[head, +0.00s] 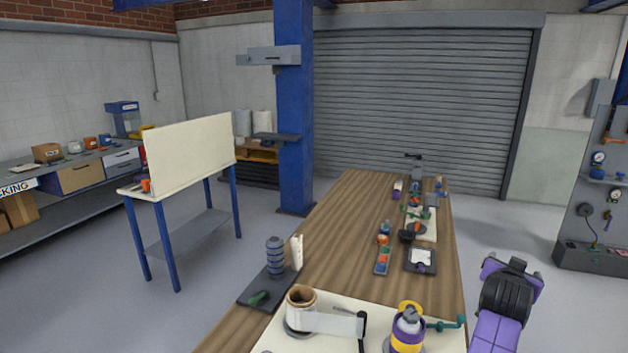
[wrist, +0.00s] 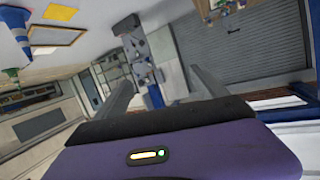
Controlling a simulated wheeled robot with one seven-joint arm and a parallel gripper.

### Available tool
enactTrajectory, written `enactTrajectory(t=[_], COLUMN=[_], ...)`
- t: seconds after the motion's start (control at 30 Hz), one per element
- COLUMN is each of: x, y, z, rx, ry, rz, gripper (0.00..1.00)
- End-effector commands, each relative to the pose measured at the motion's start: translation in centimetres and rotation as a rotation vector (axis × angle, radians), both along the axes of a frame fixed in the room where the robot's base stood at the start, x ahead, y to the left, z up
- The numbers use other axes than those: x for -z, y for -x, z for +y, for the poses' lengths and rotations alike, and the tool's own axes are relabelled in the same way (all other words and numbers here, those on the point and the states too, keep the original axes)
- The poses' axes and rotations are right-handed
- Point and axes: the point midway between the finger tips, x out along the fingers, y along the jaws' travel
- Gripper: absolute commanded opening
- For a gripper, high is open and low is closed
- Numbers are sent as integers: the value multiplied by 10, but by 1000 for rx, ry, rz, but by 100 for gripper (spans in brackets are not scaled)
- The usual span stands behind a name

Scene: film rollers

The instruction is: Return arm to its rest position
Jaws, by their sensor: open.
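My gripper (wrist: 160,76) shows in the wrist view as two grey fingers spread well apart, with nothing between them. Its purple and black body fills the bottom of that view, with a small lit indicator on it. In the head view, a purple and black part of my arm (head: 507,295) is at the lower right, beside the right edge of the wooden bench (head: 335,235) and over the floor. The fingers cannot be made out in the head view. My arm appears clear of the things on the bench.
A white roll with a brown core (head: 300,303), a purple and yellow bottle (head: 407,335) and a green crank (head: 447,324) are at the bench's near end. Grey stacked discs (head: 275,256) stand left. Small parts crowd the far right side. A pegboard stand (head: 597,185) is right; floor between is clear.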

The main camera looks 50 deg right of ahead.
Motion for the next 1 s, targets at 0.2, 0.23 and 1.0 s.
enactTrajectory(t=[0.2,0.23,1.0], x=[-50,-54,48], y=[-66,-75,-108], z=[49,60,440], rx=[-292,-335,-1317], ry=[348,387,611], rz=[148,160,53], gripper=[82,82,82])
